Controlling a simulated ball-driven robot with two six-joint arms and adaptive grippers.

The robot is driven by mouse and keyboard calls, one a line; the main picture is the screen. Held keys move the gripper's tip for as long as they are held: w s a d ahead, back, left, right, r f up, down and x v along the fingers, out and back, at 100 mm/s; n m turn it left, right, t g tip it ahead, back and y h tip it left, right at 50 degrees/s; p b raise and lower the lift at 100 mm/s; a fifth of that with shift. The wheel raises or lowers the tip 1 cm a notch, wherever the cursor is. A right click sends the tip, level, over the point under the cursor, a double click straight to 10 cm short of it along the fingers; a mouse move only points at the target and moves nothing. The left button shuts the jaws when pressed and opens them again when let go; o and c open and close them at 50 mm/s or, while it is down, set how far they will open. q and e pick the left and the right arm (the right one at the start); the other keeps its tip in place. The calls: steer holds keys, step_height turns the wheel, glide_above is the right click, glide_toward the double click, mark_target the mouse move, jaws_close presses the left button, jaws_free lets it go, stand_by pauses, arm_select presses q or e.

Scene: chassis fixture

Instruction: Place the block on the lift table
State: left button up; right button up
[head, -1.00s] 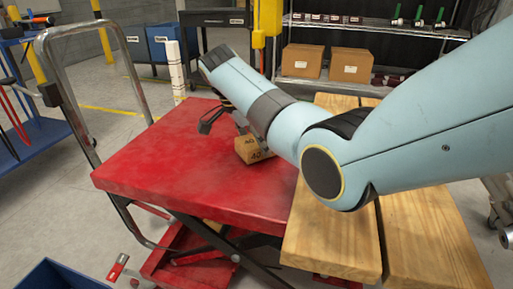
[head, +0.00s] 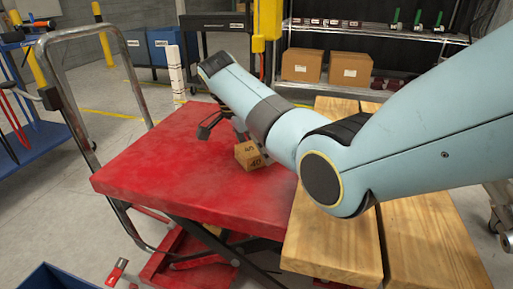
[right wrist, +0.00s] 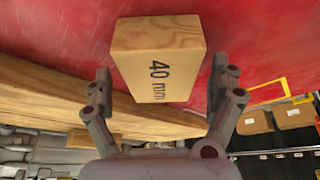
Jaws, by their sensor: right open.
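The wooden block (head: 250,156), marked 40 mm, is on the red top of the lift table (head: 150,170), near its right edge, close to my right gripper. In the right wrist view the block (right wrist: 158,60) shows just beyond and between the fingertips, with red tabletop around it. My right gripper (head: 221,127) is partly hidden behind its own arm in the head view. In the right wrist view my right gripper (right wrist: 163,82) has its fingers spread, with a gap on each side of the block. My left gripper is not in view.
Wooden planks (head: 335,235) stand against the right side of the lift table. A chrome handle (head: 95,40) rises at its left. Cardboard boxes (head: 350,68) sit on a rear shelf. The table's left and middle top is clear.

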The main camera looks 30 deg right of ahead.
steer(key=p+v, duration=0.2)
steer(key=v, duration=0.8)
steer(key=shift+a+r+p, duration=0.1)
steer(key=shift+r+p, duration=0.2)
steer(key=shift+p, duration=0.05)
steer(key=shift+a+r, duration=0.25)
steer(key=shift+r, duration=0.15)
